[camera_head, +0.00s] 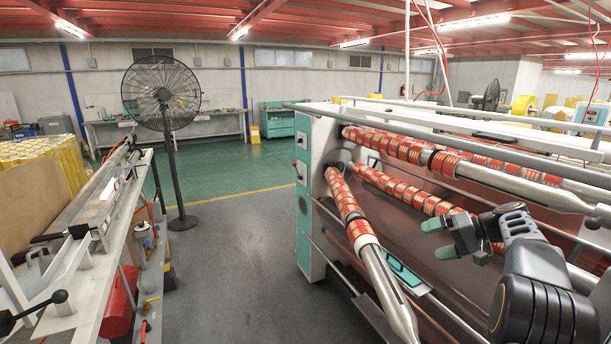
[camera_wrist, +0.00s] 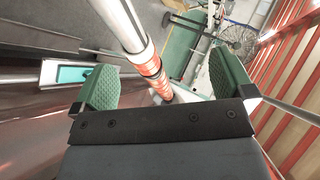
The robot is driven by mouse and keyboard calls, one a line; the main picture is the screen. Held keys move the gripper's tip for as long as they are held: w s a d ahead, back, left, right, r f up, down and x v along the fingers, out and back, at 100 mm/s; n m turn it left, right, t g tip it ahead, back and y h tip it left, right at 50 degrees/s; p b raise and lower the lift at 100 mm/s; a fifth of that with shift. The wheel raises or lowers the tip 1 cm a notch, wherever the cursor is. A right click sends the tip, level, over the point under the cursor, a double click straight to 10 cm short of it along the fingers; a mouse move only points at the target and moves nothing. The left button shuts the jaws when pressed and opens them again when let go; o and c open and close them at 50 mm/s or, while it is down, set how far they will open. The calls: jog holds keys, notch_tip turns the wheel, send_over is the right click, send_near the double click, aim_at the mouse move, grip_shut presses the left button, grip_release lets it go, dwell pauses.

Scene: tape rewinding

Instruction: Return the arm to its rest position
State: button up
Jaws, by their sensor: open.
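My gripper (camera_head: 441,237) is at the right in the head view, in front of the rewinding machine (camera_head: 316,150). Its two green fingers stand apart with nothing between them. In the wrist view my gripper (camera_wrist: 160,95) is open too. Beyond the fingers there, a shaft (camera_wrist: 122,22) with red tape rolls (camera_wrist: 152,68) runs past, apart from them as far as I can tell. In the head view the lower shaft (camera_head: 385,290) with red rolls (camera_head: 350,212) reaches toward the front, left of my gripper. My arm comes in from the lower right.
Upper shafts with red rolls (camera_head: 401,146) and steel bars cross close behind my gripper. A black fan (camera_head: 161,94) stands back left. A workbench (camera_head: 85,230) lines the left side. The grey floor (camera_head: 240,260) between bench and machine is clear.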

jog(key=s+a+f+g+h+b, duration=0.2)
jog(key=s+a+f+h+b, duration=0.35)
jog(key=s+a, duration=0.6)
jog(key=s+a+f+n+h+b, duration=0.1)
jog(key=s+a+f+h+b, duration=0.1)
jog(key=s+f, duration=0.4)
jog(key=s+a+f+t+h+b, duration=0.1)
jog(key=s+a+f+h+b, duration=0.1)
jog(key=s+f, duration=0.5)
jog(key=s+a+h, duration=0.1)
jog(key=s+a, duration=0.1)
jog(key=shift+a+f+n, duration=0.25)
jog(key=shift+a+n, duration=0.05)
jog(key=shift+n, duration=0.1)
jog(key=shift+h, duration=0.25)
